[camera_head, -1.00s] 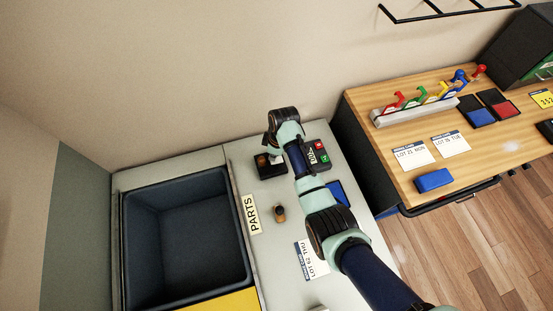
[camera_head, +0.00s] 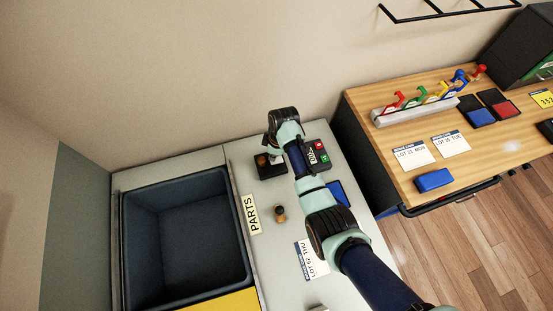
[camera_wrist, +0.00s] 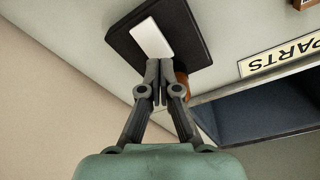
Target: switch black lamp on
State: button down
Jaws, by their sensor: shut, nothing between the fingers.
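A black flat unit (camera_wrist: 192,35), which appears to be the black lamp, lies on the pale counter, with a white panel (camera_wrist: 152,39) on top. An orange-brown part (camera_wrist: 182,83) shows beside my fingertips, partly hidden by them. In the head view the black unit (camera_head: 268,173) is near the back of the counter, partly covered by my arm. My gripper (camera_wrist: 161,68) is shut and empty, its tips at the panel's near edge, close to the brown part. I cannot tell whether they touch it or whether the lamp is lit.
A dark open bin (camera_head: 188,235) is at left, beside a PARTS label (camera_head: 253,214). A brown-handled stamp (camera_head: 280,212) stands on the counter. A dark box with red and green buttons (camera_head: 318,155) and a blue pad (camera_head: 340,192) are right of my arm. A wooden desk (camera_head: 385,165) lies farther right.

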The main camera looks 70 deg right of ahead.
jog(key=shift+f+b, duration=0.65)
jog(key=shift+f, duration=0.4)
dwell(0.4)
jog(key=shift+r, duration=0.1)
notch_tip(320, 180, up, 7)
jog(key=p, duration=0.7)
dwell(0.3)
